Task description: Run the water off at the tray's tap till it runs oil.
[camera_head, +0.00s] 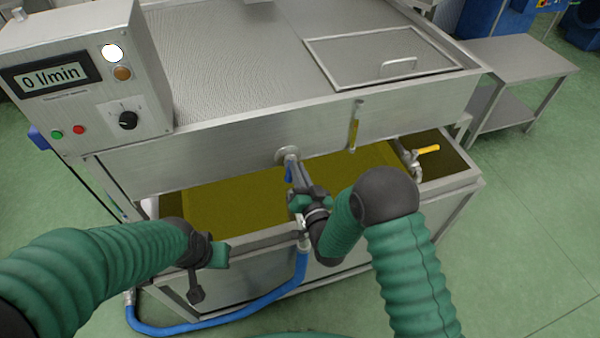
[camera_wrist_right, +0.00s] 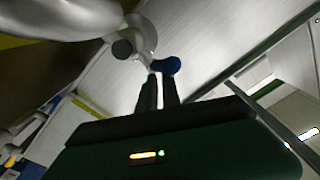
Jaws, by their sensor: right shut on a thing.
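The steel tray (camera_head: 467,190) under the machine holds olive-yellow liquid (camera_head: 235,205). A tap with a yellow lever (camera_head: 428,149) sits at its right end. A blue-handled valve (camera_head: 289,172) is on the machine's front wall above the liquid. My right gripper (camera_head: 294,178) is shut on this blue handle; its fingers partly hide it. In the right wrist view the blue handle (camera_wrist_right: 172,66) shows at the fingertips (camera_wrist_right: 160,80). My left gripper (camera_head: 208,272) hangs in front of the tray's left part, touching nothing visible; its jaw gap is unclear.
A control box (camera_head: 85,75) reads 0 l/min. A blue hose (camera_head: 225,320) runs from the tray's front down to the lower left. A sight tube (camera_head: 354,130) hangs on the front wall. A steel side table (camera_head: 515,60) stands right; the green floor (camera_head: 540,230) there is clear.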

